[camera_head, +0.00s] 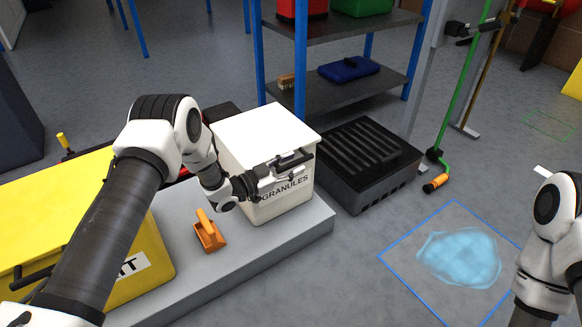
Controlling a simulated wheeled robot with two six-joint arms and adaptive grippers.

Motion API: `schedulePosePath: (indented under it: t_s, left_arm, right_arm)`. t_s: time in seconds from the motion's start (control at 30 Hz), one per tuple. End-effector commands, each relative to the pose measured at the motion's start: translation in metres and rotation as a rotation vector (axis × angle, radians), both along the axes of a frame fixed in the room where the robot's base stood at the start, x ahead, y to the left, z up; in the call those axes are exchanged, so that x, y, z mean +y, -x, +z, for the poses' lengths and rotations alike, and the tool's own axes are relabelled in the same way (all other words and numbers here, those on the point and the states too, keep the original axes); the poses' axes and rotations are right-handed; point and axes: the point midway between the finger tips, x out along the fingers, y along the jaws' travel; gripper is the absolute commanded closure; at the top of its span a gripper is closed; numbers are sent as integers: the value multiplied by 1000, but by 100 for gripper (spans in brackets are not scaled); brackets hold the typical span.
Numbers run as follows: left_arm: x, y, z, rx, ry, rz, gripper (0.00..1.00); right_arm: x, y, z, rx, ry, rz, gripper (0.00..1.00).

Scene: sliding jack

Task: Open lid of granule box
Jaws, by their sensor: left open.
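The granule box (285,207) is a white box marked GRANULES on its front, standing on a grey platform. Its flat white lid (262,133) looks closed. My left gripper (300,164) is open in front of the box's upper front, near the lid's front edge. It hides part of the front and the label. I cannot tell whether it touches the lid. My right arm (552,240) shows at the right edge, and its gripper is out of view.
An orange scoop (209,231) stands on the grey platform (262,252) left of the box. A yellow bin (140,262) is at the left. A black slatted crate (368,165) stands right of the box. A blue spill (460,257) lies inside a blue floor outline.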

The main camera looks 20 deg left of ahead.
Motion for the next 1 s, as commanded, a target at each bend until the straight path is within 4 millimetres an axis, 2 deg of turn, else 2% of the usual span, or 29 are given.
schedulePosePath:
  t_s: [0.03,0.07,0.1,0.17,0.47,0.63,0.87,1.0]
  left_arm:
    - [0,0,0,0,0,0,57]
    - [0,0,0,0,0,0,64]
    - [0,0,0,0,0,0,78]
    - [0,0,0,0,0,0,100]
    - [0,0,3,3,4,0,100]
    - [0,0,16,22,28,0,100]
    - [2,-2,57,90,116,1,100]
    - [6,-4,92,155,203,1,100]
  right_arm:
    - [0,0,0,0,0,0,60]
    - [0,0,0,0,0,0,60]
    - [0,0,0,0,0,0,60]
    - [0,0,0,0,0,0,60]
    - [0,0,2,1,0,0,60]
    - [0,1,13,2,0,2,60]
    - [1,2,46,6,-1,8,60]
    - [1,2,75,6,-1,8,60]
